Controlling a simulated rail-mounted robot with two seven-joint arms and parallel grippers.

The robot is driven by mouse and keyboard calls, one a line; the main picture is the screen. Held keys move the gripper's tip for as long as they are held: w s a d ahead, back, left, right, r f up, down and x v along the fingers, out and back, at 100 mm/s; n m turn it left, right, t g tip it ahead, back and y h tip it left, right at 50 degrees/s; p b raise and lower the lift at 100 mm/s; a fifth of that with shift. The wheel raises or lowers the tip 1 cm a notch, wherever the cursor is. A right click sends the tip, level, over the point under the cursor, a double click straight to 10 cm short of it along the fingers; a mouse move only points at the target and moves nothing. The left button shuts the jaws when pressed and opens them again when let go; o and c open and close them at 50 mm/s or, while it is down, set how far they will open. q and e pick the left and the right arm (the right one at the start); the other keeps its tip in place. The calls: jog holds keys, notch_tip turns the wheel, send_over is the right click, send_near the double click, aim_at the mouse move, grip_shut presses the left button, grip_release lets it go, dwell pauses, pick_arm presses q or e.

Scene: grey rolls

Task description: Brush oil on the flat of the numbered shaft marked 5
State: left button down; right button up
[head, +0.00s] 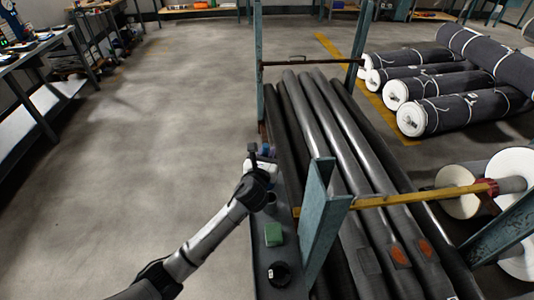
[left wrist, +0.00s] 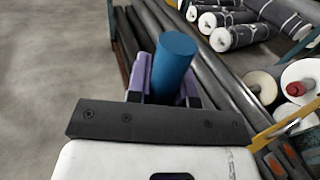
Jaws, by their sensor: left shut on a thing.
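Several long grey shafts (head: 325,125) lie side by side in a rack. Two have orange-red patches (head: 400,257) near their close ends, and small white marks show there too. I cannot read any number, so I cannot tell which is marked 5. My left gripper (head: 262,157) is over the left edge of the rack. In the left wrist view its purple fingers (left wrist: 164,84) are shut on a blue cylinder (left wrist: 174,58), apparently a handle. No bristles are visible, so I cannot tell if it is the brush. My right gripper is out of view.
A dark ledge (head: 262,285) along the rack's left side holds a green block (head: 273,234) and a black round dish (head: 279,274). A teal post (head: 319,220) and a yellow bar (head: 420,196) stand at the shafts. Wrapped rolls (head: 440,112) lie right. Floor at left is clear.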

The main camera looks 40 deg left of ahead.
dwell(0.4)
pick_arm(q)
jog(key=shift+f+p, duration=0.15)
jog(key=shift+p, duration=0.15)
dwell(0.8)
dwell(0.3)
notch_tip(320, 180, up, 2)
jog(key=shift+r+p, duration=0.1)
jog(key=shift+p, duration=1.15)
notch_tip(320, 180, up, 5)
jog(key=p, duration=0.6)
